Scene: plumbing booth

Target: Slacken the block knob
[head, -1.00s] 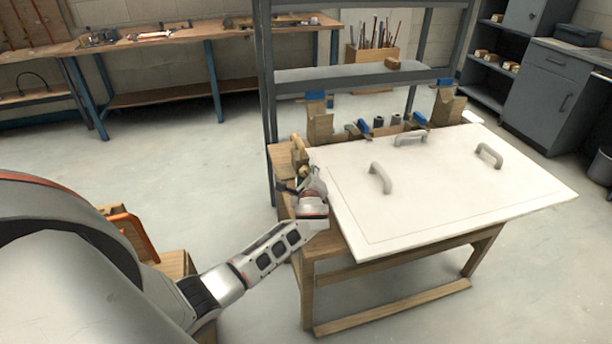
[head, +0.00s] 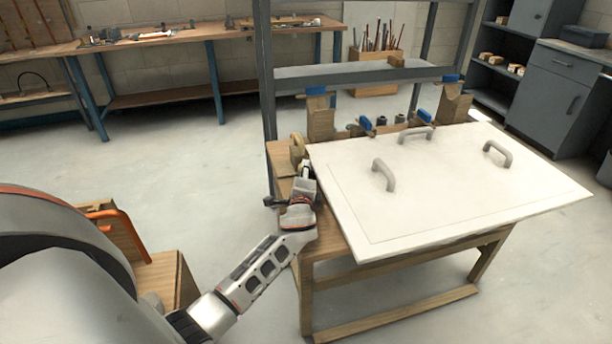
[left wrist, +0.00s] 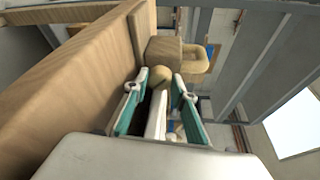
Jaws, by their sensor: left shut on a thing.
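A wooden block (head: 298,150) stands at the left end of the wooden bench, beside the white panel (head: 450,190). In the left wrist view the block (left wrist: 165,54) has a rounded loop at its right. The rounded wooden block knob (left wrist: 160,77) sits in front of it, between my fingertips. My left gripper (head: 303,180) is at the near side of the block in the head view. In the left wrist view my left gripper (left wrist: 157,86), with teal-lined fingers, is shut on the knob. In the head view the wrist and fingers largely hide the knob. My right gripper is not in view.
Three grey handles stand on the panel, one being the left handle (head: 383,174). Blue-topped wooden clamps (head: 320,115) and small dark fittings (head: 380,121) line the bench's back. A grey shelf frame (head: 350,77) rises behind.

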